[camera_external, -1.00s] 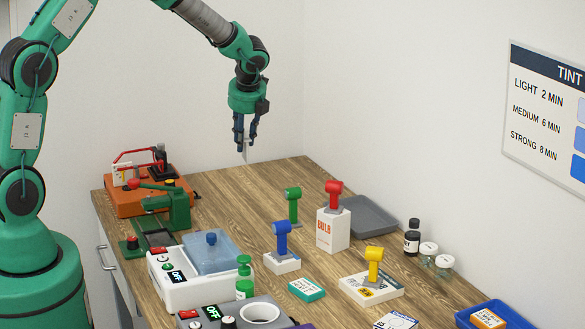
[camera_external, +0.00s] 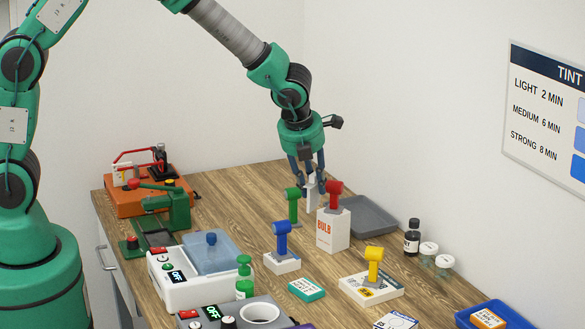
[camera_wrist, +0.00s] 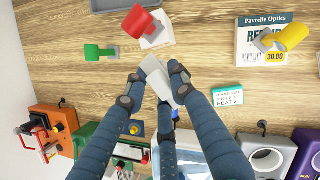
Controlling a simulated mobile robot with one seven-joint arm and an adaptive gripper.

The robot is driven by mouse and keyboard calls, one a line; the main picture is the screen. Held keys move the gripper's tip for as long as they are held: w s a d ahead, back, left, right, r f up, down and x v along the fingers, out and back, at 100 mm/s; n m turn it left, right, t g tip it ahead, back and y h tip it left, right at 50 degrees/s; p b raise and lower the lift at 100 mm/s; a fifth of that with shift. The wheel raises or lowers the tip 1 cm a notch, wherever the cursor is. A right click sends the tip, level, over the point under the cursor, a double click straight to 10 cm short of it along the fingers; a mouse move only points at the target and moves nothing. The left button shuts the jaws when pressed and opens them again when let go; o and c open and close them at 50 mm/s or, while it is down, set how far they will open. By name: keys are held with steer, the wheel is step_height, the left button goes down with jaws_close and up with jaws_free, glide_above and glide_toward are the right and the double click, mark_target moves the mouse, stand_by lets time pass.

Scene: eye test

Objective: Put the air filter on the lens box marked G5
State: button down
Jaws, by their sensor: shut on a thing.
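My gripper (camera_external: 312,176) is shut on a thin white slab (camera_external: 312,195), apparently the air filter, and holds it upright behind the green and red posts. In the wrist view my gripper (camera_wrist: 154,82) has the slab (camera_wrist: 157,76) between its dark blue fingers, over bare wood. I cannot read G5 on any box. A white box (camera_external: 334,234) marked BULB carries a red post (camera_external: 334,189). A small white box (camera_external: 283,264) carries a blue post (camera_external: 282,238). A flat labelled box (camera_external: 352,287), reading Pavrelle Optics in the wrist view (camera_wrist: 250,40), carries a yellow post (camera_external: 373,262).
A green post (camera_external: 293,204) stands close to the slab. A grey tray (camera_external: 378,222) lies behind the BULB box. Machines (camera_external: 193,285) line the left edge.

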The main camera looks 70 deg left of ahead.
steer(key=s+d+m+t+h+p, duration=0.1)
steer(key=s+d+m, duration=0.4)
steer(key=d, duration=0.9)
steer(key=s+d+m+h+p, duration=0.1)
steer(key=s+d+m+h, duration=0.35)
steer(key=d, duration=1.05)
step_height(320, 180, down, 6)
steer(key=s+n+y, duration=0.1)
steer(key=s+y, duration=0.1)
steer(key=shift+d+f+n+y, duration=0.15)
steer(key=shift+f+n+y, duration=0.1)
steer(key=shift+n+y, duration=0.1)
glide_above(395, 321)
steer(key=shift+f, duration=0.75)
steer(key=shift+f+b, duration=0.45)
steer(key=shift+f, duration=1.3)
steer(key=shift+f, duration=0.15)
